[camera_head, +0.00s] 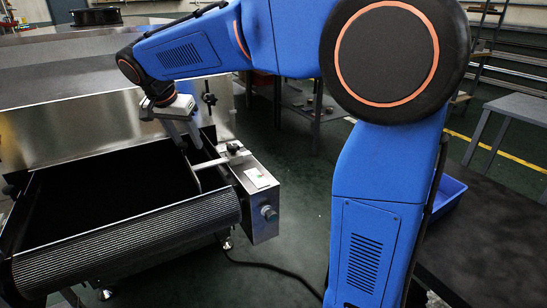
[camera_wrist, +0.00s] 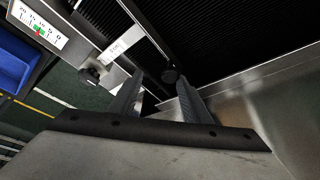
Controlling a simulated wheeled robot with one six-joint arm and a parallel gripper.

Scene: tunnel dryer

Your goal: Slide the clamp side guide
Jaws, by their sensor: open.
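The clamp side guide (camera_head: 208,163) is a pale metal bar reaching over the right edge of the dark conveyor belt. A black clamp knob (camera_head: 233,148) sits on its bracket; in the wrist view a black knob (camera_wrist: 90,76) shows left of my fingers. My gripper (camera_head: 190,146) is above the belt's right edge, near the guide's inner end. In the wrist view my gripper (camera_wrist: 160,92) has its two fingers apart.
A metal side box (camera_head: 258,205) stands right of the belt. The steel dryer housing (camera_head: 75,118) is close behind my gripper. A blue bin (camera_head: 448,190) lies at right.

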